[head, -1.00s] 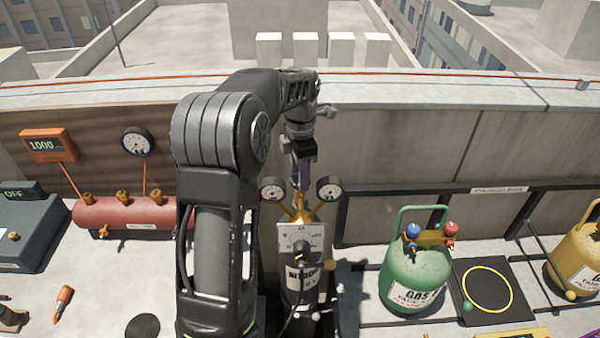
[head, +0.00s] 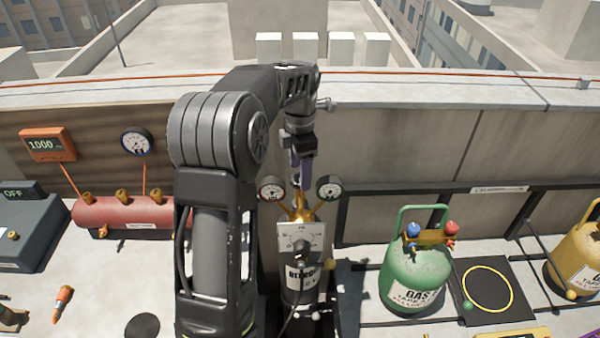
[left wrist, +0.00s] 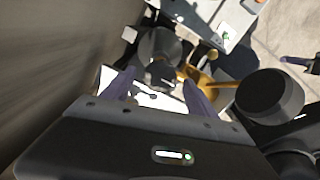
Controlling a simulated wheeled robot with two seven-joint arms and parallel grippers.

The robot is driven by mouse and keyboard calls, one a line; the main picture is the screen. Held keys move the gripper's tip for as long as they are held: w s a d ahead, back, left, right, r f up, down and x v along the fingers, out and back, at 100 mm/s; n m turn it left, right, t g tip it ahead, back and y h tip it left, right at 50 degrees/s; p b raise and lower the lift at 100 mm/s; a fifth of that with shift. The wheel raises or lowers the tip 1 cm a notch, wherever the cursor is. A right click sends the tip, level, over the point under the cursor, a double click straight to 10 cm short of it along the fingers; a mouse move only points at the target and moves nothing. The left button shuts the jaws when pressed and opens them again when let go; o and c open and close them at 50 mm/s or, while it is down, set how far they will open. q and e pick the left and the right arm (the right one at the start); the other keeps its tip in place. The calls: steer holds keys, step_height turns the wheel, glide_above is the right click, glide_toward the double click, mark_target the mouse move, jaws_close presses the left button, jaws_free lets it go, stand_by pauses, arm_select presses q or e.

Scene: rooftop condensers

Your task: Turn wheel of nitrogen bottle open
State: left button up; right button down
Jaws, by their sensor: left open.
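The nitrogen bottle (head: 303,276) stands upright in the lower middle of the head view, partly behind my left arm. A white dial plate (head: 314,238) with a dark knob is in front of its top, below a brass fitting (head: 299,208). Two round gauges, left (head: 271,189) and right (head: 330,188), flank the fitting. My left gripper (head: 303,183) points down just above and behind the fitting. In the left wrist view its purple fingers (left wrist: 158,95) are apart, with the brass fitting (left wrist: 203,78) beside and beyond the right finger. I cannot make out the wheel clearly, or any contact.
A green gas bottle (head: 414,274) stands to the right, beside a black mat with a yellow ring (head: 487,265). A red manifold tank (head: 130,214) is at the left. The parapet wall (head: 410,135) runs close behind the bottles.

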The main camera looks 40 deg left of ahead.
arm_select(q)
step_height(320, 180, up, 7)
steer(key=shift+f+b, duration=0.2)
steer(key=shift+b, duration=0.2)
steer(key=shift+f, duration=0.1)
stand_by(0.3)
